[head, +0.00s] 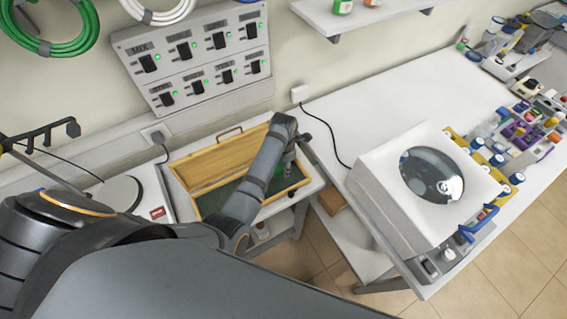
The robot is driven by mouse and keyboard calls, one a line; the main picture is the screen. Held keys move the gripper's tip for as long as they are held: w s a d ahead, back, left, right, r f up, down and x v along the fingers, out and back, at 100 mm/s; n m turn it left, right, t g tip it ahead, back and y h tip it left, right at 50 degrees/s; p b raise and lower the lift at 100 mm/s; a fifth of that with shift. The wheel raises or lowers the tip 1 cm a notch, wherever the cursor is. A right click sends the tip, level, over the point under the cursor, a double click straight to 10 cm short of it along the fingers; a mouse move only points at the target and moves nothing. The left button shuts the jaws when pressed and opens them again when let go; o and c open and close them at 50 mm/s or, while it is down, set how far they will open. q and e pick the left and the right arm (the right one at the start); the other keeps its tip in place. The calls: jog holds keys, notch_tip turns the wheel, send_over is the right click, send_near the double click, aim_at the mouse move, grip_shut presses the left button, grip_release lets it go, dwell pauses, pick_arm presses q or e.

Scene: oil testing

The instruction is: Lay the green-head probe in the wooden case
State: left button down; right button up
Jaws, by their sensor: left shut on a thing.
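The wooden case (214,160) stands open on a small white table, its lid raised at the back and its inside dark green. My left arm reaches across the case, hiding its middle. My left gripper (291,152) points down over the right part of the case, mostly hidden behind my own wrist. It is shut on the green-head probe (289,170), of which only a small green part shows. I cannot tell whether the probe touches the case floor. My right gripper is not in view.
A white device (122,193) stands left of the case. A white centrifuge-like machine (380,195) with a round window stands on the right bench, with several bottles and racks behind it. A switch panel (193,58) hangs on the wall. The bench's back left is clear.

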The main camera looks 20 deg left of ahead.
pick_arm(q)
jog(key=shift+s+f+b, duration=0.15)
jog(key=shift+f+b, duration=0.25)
jog(key=shift+f, duration=0.75)
jog(key=c, duration=1.1)
grip_release()
jog(key=shift+f, duration=0.1)
jog(key=shift+o, duration=0.9)
notch_tip(320, 180, up, 12)
jog(key=shift+r, duration=0.1)
